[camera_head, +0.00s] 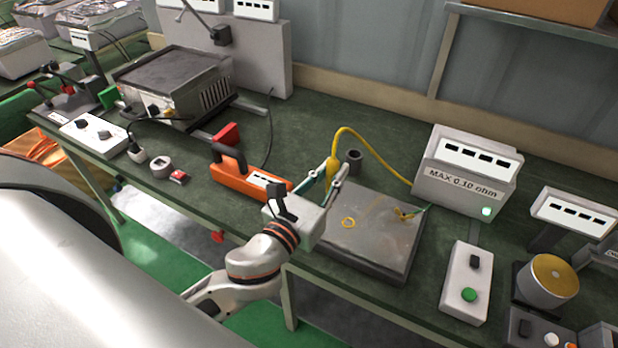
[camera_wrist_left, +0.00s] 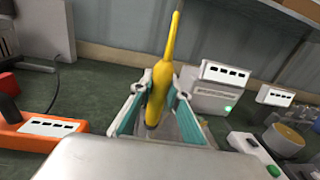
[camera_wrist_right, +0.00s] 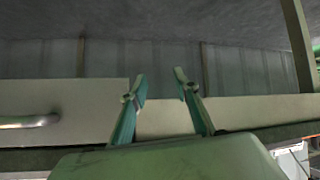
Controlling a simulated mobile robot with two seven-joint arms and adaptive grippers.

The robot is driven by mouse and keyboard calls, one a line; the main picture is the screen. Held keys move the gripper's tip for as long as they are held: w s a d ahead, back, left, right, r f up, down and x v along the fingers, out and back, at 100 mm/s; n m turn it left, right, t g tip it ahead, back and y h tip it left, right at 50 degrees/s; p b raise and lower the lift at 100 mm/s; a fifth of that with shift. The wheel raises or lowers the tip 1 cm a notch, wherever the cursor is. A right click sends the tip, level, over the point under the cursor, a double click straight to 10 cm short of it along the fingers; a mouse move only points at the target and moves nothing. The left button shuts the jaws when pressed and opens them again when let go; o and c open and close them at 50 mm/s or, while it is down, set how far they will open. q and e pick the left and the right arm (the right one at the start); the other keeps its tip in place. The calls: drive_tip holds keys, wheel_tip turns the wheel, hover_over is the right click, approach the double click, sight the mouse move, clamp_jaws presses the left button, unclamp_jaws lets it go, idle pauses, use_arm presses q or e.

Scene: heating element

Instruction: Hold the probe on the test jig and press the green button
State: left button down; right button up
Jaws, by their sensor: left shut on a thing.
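My left gripper (camera_head: 332,175) is shut on the yellow probe (camera_head: 331,170), which stands roughly upright between the fingers. The probe also shows large in the left wrist view (camera_wrist_left: 160,85). Its yellow cable arches right toward the white tester marked "MAX 0.10 ohm" (camera_head: 464,182). The test jig, a grey metal plate (camera_head: 375,255), lies just right of the gripper, with a yellow ring on its top. Whether the probe tip touches anything is hidden. The green button (camera_head: 469,295) is on a white box (camera_head: 462,312) right of the plate. My right gripper (camera_wrist_right: 160,98) is open and empty, away from the bench.
An orange tool with a black handle (camera_head: 240,182) lies left of the gripper. A small dark cylinder (camera_head: 354,160) stands behind the plate. A yellow-topped round part (camera_head: 550,278) is right of the button box. Bare green bench lies behind the orange tool.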

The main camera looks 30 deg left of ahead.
use_arm(q)
drive_tip(key=w+d+r+h, duration=0.1)
drive_tip(key=w+d+r, duration=0.1)
drive_tip(key=d, duration=0.3)
drive_tip(key=shift+m, duration=0.5)
drive_tip(key=shift+s+a+f, duration=0.1)
drive_tip(key=shift+f, duration=1.4)
drive_tip(key=shift+a+f, duration=0.1)
drive_tip(key=shift+f, duration=1.35)
drive_tip(key=shift+f, duration=0.8)
use_arm(e)
clamp_jaws()
use_arm(q)
drive_tip(key=shift+f, duration=0.1)
drive_tip(key=shift+s+f, duration=0.1)
